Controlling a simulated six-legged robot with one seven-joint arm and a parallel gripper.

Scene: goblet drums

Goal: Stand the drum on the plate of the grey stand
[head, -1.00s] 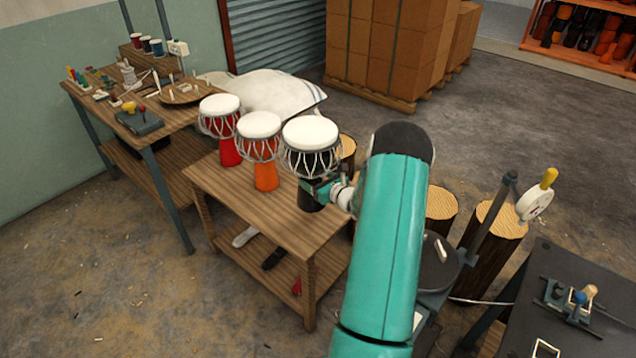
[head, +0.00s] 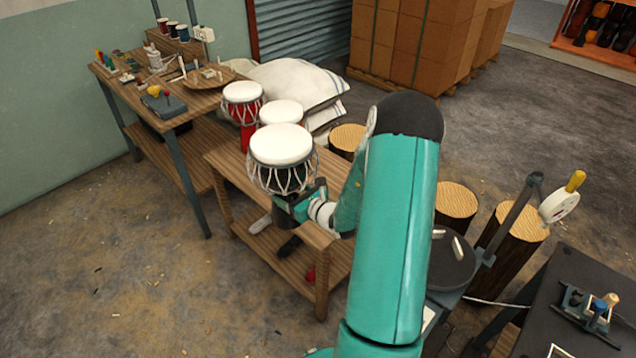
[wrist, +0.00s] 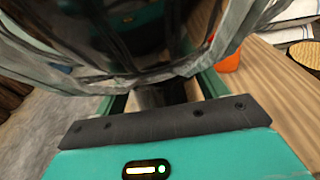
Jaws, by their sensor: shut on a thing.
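The drum (head: 280,148) is a dark goblet drum with a white head and pale lacing. It is upright, in front of the other drums, and seems held above the wooden table's front edge. My gripper (head: 301,204) is shut on its dark lower body. In the wrist view the drum's laced bowl (wrist: 110,45) fills the top, above my gripper (wrist: 165,95), and hides much of the grip. The grey stand's round dark plate (head: 447,272) is right of my arm, partly hidden by it, with a post (head: 510,220) and a dial beside it.
A red drum (head: 243,102) and another white-headed drum (head: 281,112) stand on the low wooden table (head: 228,165). Log stumps (head: 456,200) stand behind the stand. A dark bench (head: 565,330) with a small tool is at the right. A workbench is at the left.

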